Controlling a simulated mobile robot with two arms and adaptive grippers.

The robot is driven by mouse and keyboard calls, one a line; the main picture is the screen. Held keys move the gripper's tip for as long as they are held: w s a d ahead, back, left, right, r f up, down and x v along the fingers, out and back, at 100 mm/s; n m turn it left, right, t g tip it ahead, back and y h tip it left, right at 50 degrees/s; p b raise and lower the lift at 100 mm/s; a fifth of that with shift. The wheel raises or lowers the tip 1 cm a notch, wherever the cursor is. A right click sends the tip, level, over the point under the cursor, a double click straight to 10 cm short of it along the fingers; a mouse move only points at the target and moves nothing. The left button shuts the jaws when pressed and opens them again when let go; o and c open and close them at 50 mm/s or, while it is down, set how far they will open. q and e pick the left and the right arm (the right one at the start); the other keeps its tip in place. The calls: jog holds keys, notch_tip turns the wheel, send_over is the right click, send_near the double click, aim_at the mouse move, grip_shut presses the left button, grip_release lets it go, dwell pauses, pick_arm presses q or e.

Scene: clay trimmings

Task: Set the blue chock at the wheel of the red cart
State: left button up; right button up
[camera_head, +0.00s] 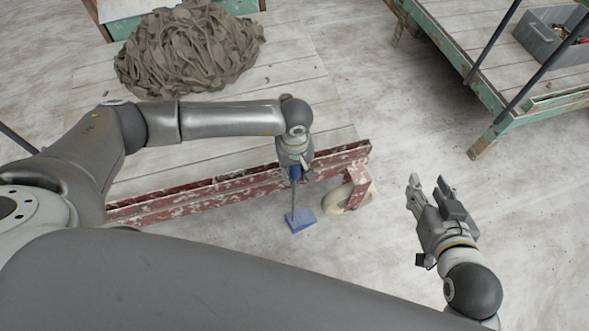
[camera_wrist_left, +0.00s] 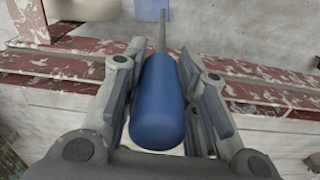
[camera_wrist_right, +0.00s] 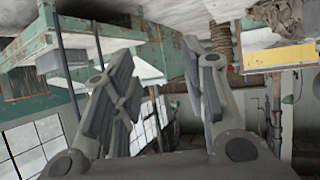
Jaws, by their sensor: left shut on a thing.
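The blue chock (camera_head: 300,219) is a small wedge on a thin rod with a thick blue handle (camera_wrist_left: 157,105). My left gripper (camera_head: 295,172) is shut on this handle, with the rod hanging down beside the red cart (camera_head: 190,197). The chock is just left of the cart's pale wheel (camera_head: 338,199), with a narrow gap. I cannot tell whether it touches the floor. The left wrist view shows part of the chock (camera_wrist_left: 152,9) and the wheel (camera_wrist_left: 77,10) at the top. My right gripper (camera_head: 431,187) is open and empty, right of the wheel.
A heap of grey-brown clay trimmings (camera_head: 188,50) lies on the cart's pale plank deck (camera_head: 290,75). A green-framed table (camera_head: 480,95) with a grey bin (camera_head: 552,38) stands at upper right. The floor (camera_head: 400,130) between cart and table is clear.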

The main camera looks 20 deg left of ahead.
pick_arm(q)
jog(key=shift+s+f, duration=0.15)
jog(key=shift+f, duration=0.1)
pick_arm(e)
jog(key=shift+w+a+r, duration=0.1)
jog(key=shift+w+r, duration=0.15)
jog(key=shift+r, duration=0.05)
jog(key=shift+w+r+t, duration=0.15)
jog(key=shift+r+t, duration=0.05)
jog(key=shift+t, duration=0.2)
pick_arm(q)
jog(key=o, duration=1)
jog(key=shift+o, duration=0.2)
pick_arm(e)
jog(key=shift+f, duration=0.1)
pick_arm(q)
notch_tip(320, 180, up, 12)
jog(key=shift+r, duration=0.1)
